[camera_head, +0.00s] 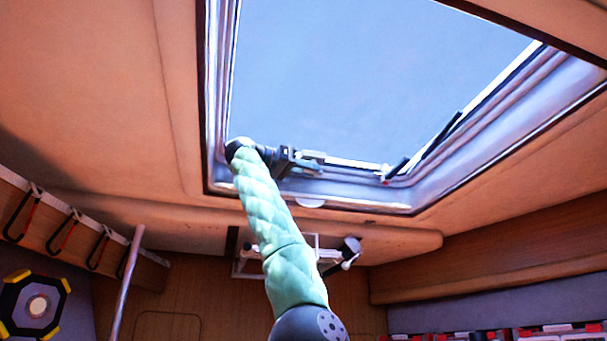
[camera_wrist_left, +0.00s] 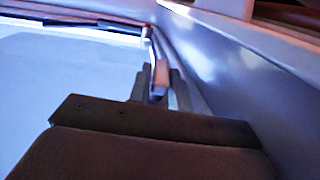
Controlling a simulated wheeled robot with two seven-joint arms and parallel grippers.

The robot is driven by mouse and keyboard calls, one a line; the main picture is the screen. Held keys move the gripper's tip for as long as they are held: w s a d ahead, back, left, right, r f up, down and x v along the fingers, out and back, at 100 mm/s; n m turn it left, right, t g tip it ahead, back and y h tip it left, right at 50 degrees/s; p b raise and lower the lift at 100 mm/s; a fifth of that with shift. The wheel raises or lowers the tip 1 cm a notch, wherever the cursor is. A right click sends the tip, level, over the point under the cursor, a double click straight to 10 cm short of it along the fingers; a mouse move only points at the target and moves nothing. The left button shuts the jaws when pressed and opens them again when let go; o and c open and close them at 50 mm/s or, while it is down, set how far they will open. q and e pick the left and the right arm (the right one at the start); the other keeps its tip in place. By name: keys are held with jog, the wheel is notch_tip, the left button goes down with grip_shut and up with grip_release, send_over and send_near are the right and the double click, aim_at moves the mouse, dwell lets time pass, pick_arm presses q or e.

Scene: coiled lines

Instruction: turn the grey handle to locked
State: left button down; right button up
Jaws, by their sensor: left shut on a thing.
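The grey handle (camera_head: 350,163) is a slim pale bar along the lower edge of the open-looking roof hatch (camera_head: 350,80). My left gripper (camera_head: 308,160) reaches up from below and is shut on the left end of this bar. In the left wrist view the handle (camera_wrist_left: 158,72) stands between the two dark fingers of my left gripper (camera_wrist_left: 157,90) and runs away from them beside the metal frame. The lower part of the handle's end is hidden by the gripper body. I see no locked marking. My right gripper is not in view.
The silver hatch frame (camera_head: 480,155) lies close to the gripper. Black struts (camera_head: 440,136) sit at its right corner. Below are a white wall bracket (camera_head: 290,255), a pole (camera_head: 127,280), hanging carabiners (camera_head: 64,232) and a wooden cabinet (camera_head: 490,255).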

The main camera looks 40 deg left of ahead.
pick_arm(q)
jog(key=shift+a, duration=0.1)
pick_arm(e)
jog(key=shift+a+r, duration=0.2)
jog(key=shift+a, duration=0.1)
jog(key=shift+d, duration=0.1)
pick_arm(q)
jog(key=c, duration=1.5)
grip_release()
jog(key=shift+o, duration=0.7)
jog(key=shift+a, duration=0.2)
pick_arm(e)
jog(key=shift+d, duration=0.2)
pick_arm(q)
jog(key=shift+d, duration=0.1)
